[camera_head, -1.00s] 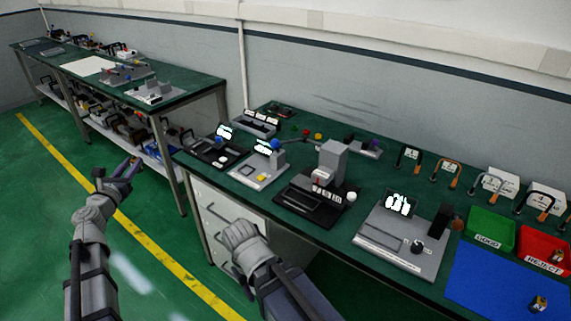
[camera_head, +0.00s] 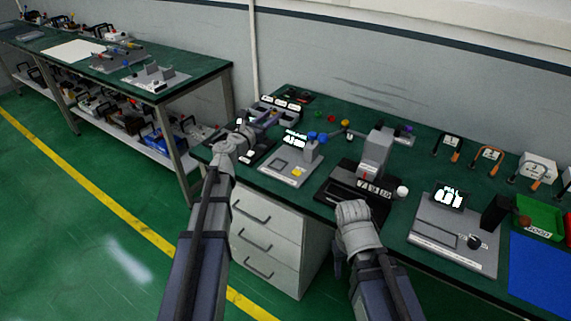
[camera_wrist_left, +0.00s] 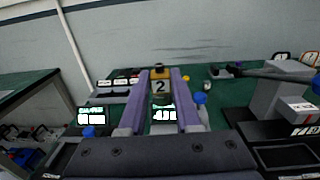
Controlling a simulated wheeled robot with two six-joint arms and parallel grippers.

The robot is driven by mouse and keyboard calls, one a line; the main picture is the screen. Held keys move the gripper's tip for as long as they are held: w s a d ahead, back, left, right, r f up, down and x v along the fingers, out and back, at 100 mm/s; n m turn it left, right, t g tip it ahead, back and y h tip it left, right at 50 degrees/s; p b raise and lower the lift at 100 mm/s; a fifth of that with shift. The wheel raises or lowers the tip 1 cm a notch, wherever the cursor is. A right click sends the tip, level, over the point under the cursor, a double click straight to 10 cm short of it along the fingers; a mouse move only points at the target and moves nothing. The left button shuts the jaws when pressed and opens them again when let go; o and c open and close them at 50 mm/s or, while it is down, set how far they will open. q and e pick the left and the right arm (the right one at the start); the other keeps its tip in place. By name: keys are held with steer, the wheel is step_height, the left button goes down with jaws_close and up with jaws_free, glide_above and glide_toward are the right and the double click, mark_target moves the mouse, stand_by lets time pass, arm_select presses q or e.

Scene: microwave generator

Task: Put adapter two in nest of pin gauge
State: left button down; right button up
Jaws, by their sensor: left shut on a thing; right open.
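Adapter two, a small block with a dark front marked "2" (camera_wrist_left: 160,87) and an orange top, is between the purple fingers of my left gripper (camera_wrist_left: 160,78) in the left wrist view. In the head view my left gripper (camera_head: 264,117) is over the left end of the green bench. A grey gauge (camera_head: 275,173) with a lit display, blue knob and yellow spot stands to its right; I cannot tell whether it is the pin gauge, and its nest is unclear. My right gripper (camera_head: 339,264) is open, low before the bench, mostly hidden by its wrist.
A black fixture with a grey column (camera_head: 375,155) stands right of the grey gauge. Further right are a flat grey display unit (camera_head: 455,235), a green bin (camera_head: 540,215) and a blue mat (camera_head: 540,275). White drawers (camera_head: 265,240) are below the bench.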

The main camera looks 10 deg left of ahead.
arm_select(q)
steer(key=b, duration=0.8)
glide_above(274, 167)
step_height(274, 167, down, 9)
steer(key=shift+h, duration=0.3)
step_height(274, 167, down, 10)
steer(key=b, duration=1)
steer(key=shift+r, duration=0.25)
steer(key=shift+f, duration=0.1)
steer(key=shift+f, duration=0.15)
steer(key=c, duration=0.6)
jaws_free()
steer(key=shift+r, duration=0.35)
steer(key=v, duration=1.2)
